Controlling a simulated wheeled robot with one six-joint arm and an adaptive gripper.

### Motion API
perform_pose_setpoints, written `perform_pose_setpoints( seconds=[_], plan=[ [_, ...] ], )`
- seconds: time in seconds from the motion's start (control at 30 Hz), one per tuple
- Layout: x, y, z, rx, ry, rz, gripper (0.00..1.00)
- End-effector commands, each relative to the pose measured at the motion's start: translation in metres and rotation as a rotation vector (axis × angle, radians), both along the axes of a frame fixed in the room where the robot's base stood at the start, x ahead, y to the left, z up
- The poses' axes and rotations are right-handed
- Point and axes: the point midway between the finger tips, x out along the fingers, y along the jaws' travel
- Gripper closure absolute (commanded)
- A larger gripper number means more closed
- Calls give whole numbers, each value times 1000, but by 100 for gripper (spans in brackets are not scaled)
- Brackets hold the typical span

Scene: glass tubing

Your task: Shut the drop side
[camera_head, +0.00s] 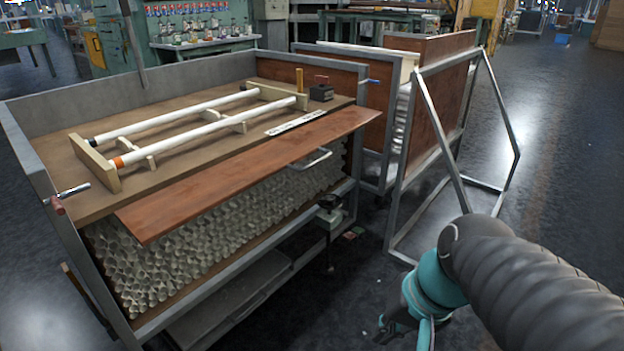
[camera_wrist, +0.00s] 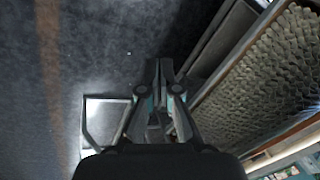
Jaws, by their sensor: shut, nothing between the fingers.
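The drop side is a reddish-brown board (camera_head: 250,168) with a metal handle (camera_head: 312,159) in the head view. It sticks outward from the upper front of the grey-framed cart (camera_head: 250,283), and the front below it is open. Stacked glass tube ends (camera_head: 190,255) show there, and also on the right of the wrist view (camera_wrist: 265,85). Metal pins stand at the cart's left (camera_head: 72,190) and right (camera_head: 367,81) corners. My gripper (camera_head: 393,328) is low in front of the cart, apart from the board. In the wrist view my gripper (camera_wrist: 160,65) is shut and empty.
A wooden rack with white tubes (camera_head: 200,128) and a small dark block (camera_head: 321,92) lie on the cart top. A second cart with an angled metal frame (camera_head: 460,160) stands at right. Dark floor (camera_head: 350,285) is open in front.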

Motion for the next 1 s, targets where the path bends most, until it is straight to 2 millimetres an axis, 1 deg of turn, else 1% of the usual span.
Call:
perform_pose_setpoints(
  seconds=[0.03,0.1,0.27,0.3,0.37,0.4,0.47,0.53,0.67,0.7,0.77,0.8,0.87,0.9,1.0],
  plan=[
    [3,14,-8,76,84,-26,100],
    [6,35,-12,192,191,-63,100],
    [22,79,-10,457,426,-153,100],
    [28,89,-8,526,483,-177,100],
    [40,102,-4,627,563,-213,100],
    [48,110,-1,695,614,-237,100],
    [63,120,3,799,688,-272,100],
    [83,128,8,922,768,-316,100],
    [126,135,15,1156,894,-395,100],
    [141,134,15,1229,930,-421,100],
    [164,131,15,1338,972,-459,100],
    [179,128,13,1411,996,-483,100],
    [202,120,9,1523,1028,-522,100],
    [217,114,5,1598,1043,-546,100],
    [252,94,-8,1774,1059,-605,100]
  ],
)
